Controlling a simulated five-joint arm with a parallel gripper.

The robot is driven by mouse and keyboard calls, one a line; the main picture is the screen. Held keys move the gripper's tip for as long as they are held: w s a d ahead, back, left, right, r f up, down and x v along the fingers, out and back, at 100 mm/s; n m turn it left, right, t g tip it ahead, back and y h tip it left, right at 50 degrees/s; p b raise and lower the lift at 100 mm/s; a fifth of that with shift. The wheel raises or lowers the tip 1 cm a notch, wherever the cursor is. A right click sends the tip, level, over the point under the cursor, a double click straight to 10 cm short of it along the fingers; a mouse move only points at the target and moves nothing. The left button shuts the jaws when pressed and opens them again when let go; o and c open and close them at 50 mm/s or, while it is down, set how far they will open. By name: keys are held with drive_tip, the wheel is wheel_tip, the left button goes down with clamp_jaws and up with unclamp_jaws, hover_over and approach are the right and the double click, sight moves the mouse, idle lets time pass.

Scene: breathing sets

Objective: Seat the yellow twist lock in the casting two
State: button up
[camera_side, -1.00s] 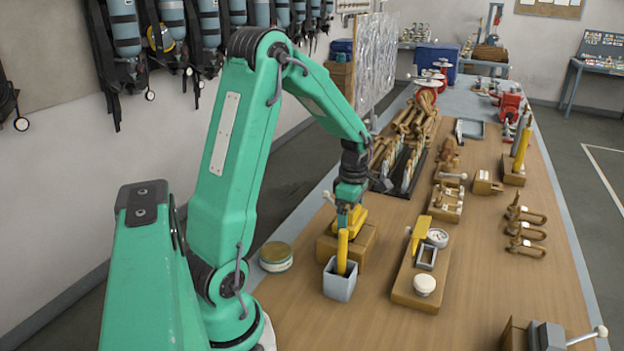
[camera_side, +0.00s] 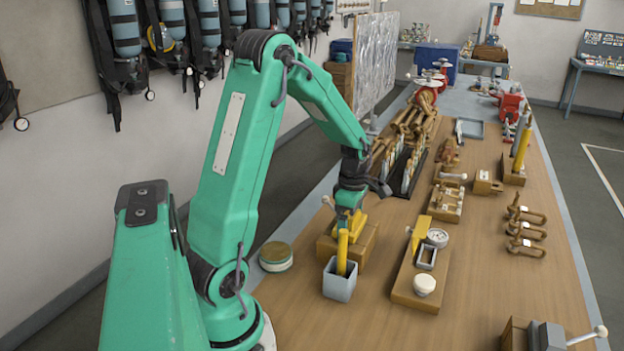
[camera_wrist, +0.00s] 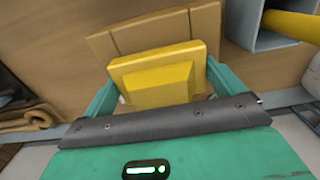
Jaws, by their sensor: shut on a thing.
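The yellow twist lock (camera_wrist: 155,75) is a stepped yellow block held between the two green fingers of my gripper (camera_wrist: 158,98) in the wrist view. In the side view my gripper (camera_side: 349,203) is low over a brown block (camera_side: 364,248), with the yellow lock (camera_side: 358,226) at the block's top. The brown block also shows behind the lock in the wrist view (camera_wrist: 105,45). No label is readable, so I cannot tell whether this block is casting two. The lock's underside is hidden, so I cannot tell how deep it sits.
A grey square cup (camera_side: 339,284) with a yellow rod (camera_side: 342,252) stands close in front of the brown block. A round tin (camera_side: 276,257) is at left. A wooden board with a gauge (camera_side: 437,237) lies to the right. A dark rack (camera_side: 408,172) stands behind.

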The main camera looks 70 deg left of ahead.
drive_tip(key=shift+f, duration=0.1)
drive_tip(key=o, duration=1.1)
drive_tip(key=shift+c, duration=0.2)
drive_tip(key=shift+r, duration=3.95)
